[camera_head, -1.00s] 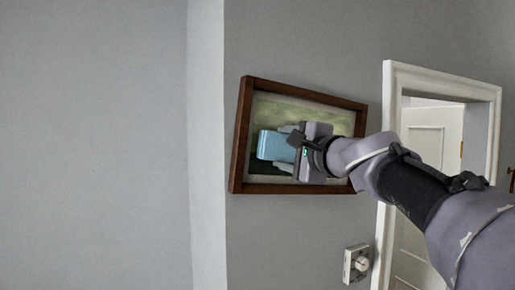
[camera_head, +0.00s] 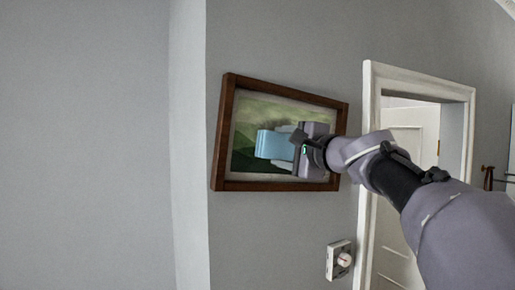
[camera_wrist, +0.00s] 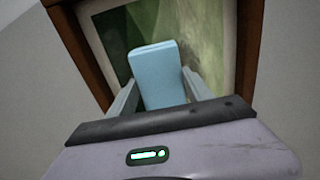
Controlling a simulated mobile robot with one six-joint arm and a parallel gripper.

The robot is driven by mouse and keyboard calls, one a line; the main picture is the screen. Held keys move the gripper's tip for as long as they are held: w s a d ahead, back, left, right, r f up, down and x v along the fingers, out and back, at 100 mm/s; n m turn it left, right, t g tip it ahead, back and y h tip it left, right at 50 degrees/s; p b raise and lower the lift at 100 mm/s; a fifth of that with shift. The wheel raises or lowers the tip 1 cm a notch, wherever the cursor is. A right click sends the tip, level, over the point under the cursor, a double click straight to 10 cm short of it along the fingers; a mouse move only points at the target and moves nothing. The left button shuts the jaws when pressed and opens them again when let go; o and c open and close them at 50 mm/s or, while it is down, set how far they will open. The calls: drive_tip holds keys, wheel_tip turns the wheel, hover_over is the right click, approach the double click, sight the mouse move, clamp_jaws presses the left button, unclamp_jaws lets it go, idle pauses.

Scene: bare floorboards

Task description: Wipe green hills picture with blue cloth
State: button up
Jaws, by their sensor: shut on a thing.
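The green hills picture (camera_head: 247,110) hangs on the grey wall in a dark wooden frame, and it also shows in the wrist view (camera_wrist: 208,38). My gripper (camera_head: 292,147) is in front of the picture, over its middle and right part. It is shut on the light blue cloth (camera_head: 272,145), which looks like a folded, rounded block. In the wrist view the cloth (camera_wrist: 157,75) stands out between the two fingers, in front of the picture. I cannot tell whether the cloth touches the picture's surface. My gripper and arm hide part of the picture's right side.
A white door frame (camera_head: 369,150) with a door (camera_head: 412,185) stands to the right of the picture. A small white wall dial (camera_head: 340,260) is below the picture. A wall corner is at the left, with bare grey wall beyond it.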

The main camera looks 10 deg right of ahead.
sight(264, 135)
drive_tip(key=w+d+p, duration=0.2)
drive_tip(key=w+d, duration=0.1)
drive_tip(key=d, duration=0.6)
drive_tip(key=shift+s+a+r+b, duration=0.4)
drive_tip(key=shift+s+a, duration=0.3)
drive_tip(key=shift+a, duration=1.45)
drive_tip(key=shift+s+a+r+b, duration=0.4)
drive_tip(key=shift+s+a, duration=0.25)
drive_tip(key=shift+a, duration=1.5)
drive_tip(key=shift+s+a+r+b, duration=0.4)
drive_tip(key=shift+s+a, duration=0.3)
drive_tip(key=shift+a, duration=1.45)
drive_tip(key=shift+a+r, duration=0.1)
drive_tip(key=shift+a, duration=0.15)
drive_tip(key=shift+d+r+p, duration=0.15)
drive_tip(key=shift+r+p, duration=0.6)
drive_tip(key=shift+p, duration=0.05)
drive_tip(key=shift+w+d+f, duration=0.5)
drive_tip(key=shift+w+d, duration=0.55)
drive_tip(key=shift+d, duration=2.3)
drive_tip(key=shift+w+d+f, duration=0.5)
drive_tip(key=shift+w+d, duration=0.55)
drive_tip(key=shift+d, duration=2.25)
drive_tip(key=shift+b+v, duration=1.4)
drive_tip(key=shift+v, duration=1.6)
